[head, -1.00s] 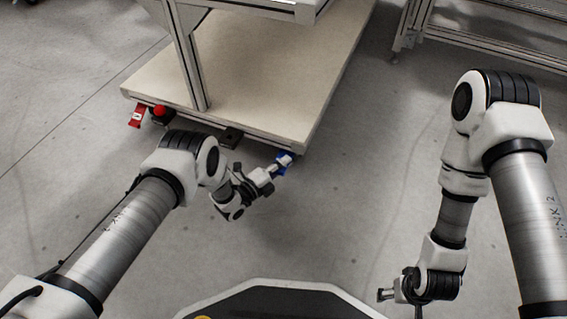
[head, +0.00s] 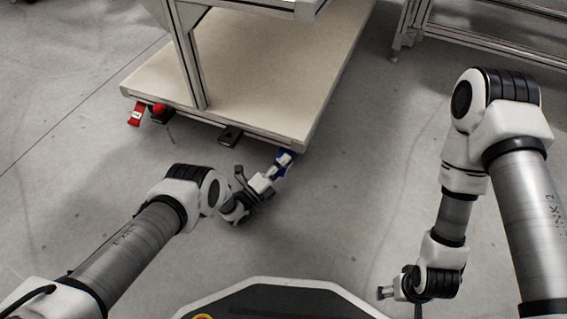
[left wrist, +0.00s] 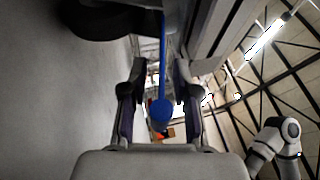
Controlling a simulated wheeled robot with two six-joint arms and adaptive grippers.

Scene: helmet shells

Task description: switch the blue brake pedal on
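The blue brake pedal (head: 284,157) sits at the front right corner of the cart's low shelf. My left gripper (head: 273,174) is right at it, partly covering it from below. In the left wrist view the pedal (left wrist: 162,110) shows as a thin blue bar with a round blue end. It lies between the two fingers of my left gripper (left wrist: 160,95), which are apart, with a gap seen on each side. Whether the pedal touches a finger cannot be told. My right gripper (head: 386,294) is low at the right, far from the pedal; its opening is too small to read.
The cart's pale shelf (head: 245,85) has a dark pedal (head: 231,136) at its front edge, and a red pedal (head: 137,114) and a red knob (head: 159,107) at its left corner. A metal frame (head: 480,40) stands at the back right. The floor between is clear.

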